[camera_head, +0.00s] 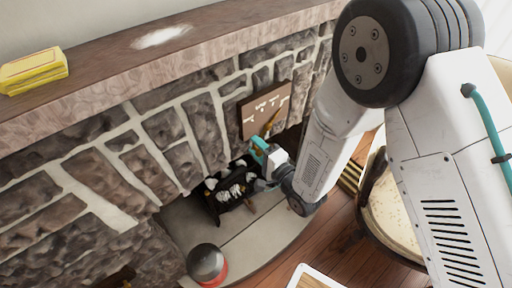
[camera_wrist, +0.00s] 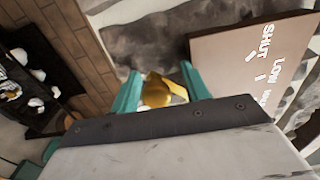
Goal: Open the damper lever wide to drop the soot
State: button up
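A brown damper plate (camera_head: 251,118) is fixed to the stone fireplace front. In the wrist view the plate (camera_wrist: 235,60) shows the white words SHUT and LOW, and a third word that is partly cut off. A brass lever (camera_head: 271,122) shows at the plate's lower right. My gripper (camera_head: 262,150) with teal fingers is just below it. In the wrist view the brass lever end (camera_wrist: 157,92) lies between my two spread fingers (camera_wrist: 160,88). My gripper looks open around it; I cannot tell whether either finger touches it.
A black grate (camera_head: 228,192) with white-topped dark pieces stands in the hearth below. A dark, red-based round object (camera_head: 207,264) sits on the hearth slab (camera_head: 262,232). A yellow box (camera_head: 33,70) lies on the mantel (camera_head: 110,62). A cream round-topped piece (camera_head: 392,215) stands at right.

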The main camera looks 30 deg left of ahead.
jog(key=v, duration=0.7)
jog(key=shift+d, duration=0.4)
jog(key=shift+s, duration=0.1)
